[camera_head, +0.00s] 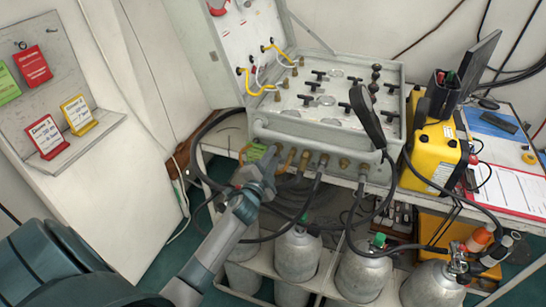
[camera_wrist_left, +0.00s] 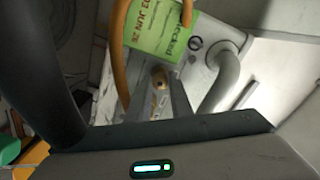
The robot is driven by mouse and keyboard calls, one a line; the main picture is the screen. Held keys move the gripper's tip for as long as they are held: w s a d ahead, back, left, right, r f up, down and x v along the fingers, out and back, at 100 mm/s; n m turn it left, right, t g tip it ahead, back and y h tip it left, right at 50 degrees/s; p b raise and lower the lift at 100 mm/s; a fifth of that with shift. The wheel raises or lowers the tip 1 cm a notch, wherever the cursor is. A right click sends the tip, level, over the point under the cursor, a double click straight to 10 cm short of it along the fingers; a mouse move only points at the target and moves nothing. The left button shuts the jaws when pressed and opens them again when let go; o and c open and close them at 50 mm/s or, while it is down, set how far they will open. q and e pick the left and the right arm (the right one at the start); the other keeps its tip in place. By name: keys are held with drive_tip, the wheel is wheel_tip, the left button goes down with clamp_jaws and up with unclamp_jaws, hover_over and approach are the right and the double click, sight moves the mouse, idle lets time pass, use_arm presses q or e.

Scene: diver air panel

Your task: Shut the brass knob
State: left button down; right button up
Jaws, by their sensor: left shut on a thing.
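My left gripper (camera_head: 266,163) reaches the lower left front of the grey air panel (camera_head: 330,135). In the left wrist view its fingers (camera_wrist_left: 159,96) are closed around a small brass knob (camera_wrist_left: 159,78). In the head view the gripper hides this knob. A green paper tag (camera_wrist_left: 163,33) with black print hangs just beyond the fingers; it also shows in the head view (camera_head: 254,152). My right gripper is in neither view.
Black hoses hang from brass fittings (camera_head: 323,160) right of my gripper. Grey cylinders (camera_head: 297,254) stand below the bench. A yellow case (camera_head: 433,155) stands right of the panel. An orange hose (camera_wrist_left: 120,45) passes close left of my fingers.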

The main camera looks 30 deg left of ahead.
use_arm(q)
drive_tip(key=shift+m, duration=0.3)
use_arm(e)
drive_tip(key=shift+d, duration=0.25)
use_arm(q)
drive_tip(key=c, duration=1.9)
unclamp_jaws()
drive_tip(key=shift+o, duration=0.2)
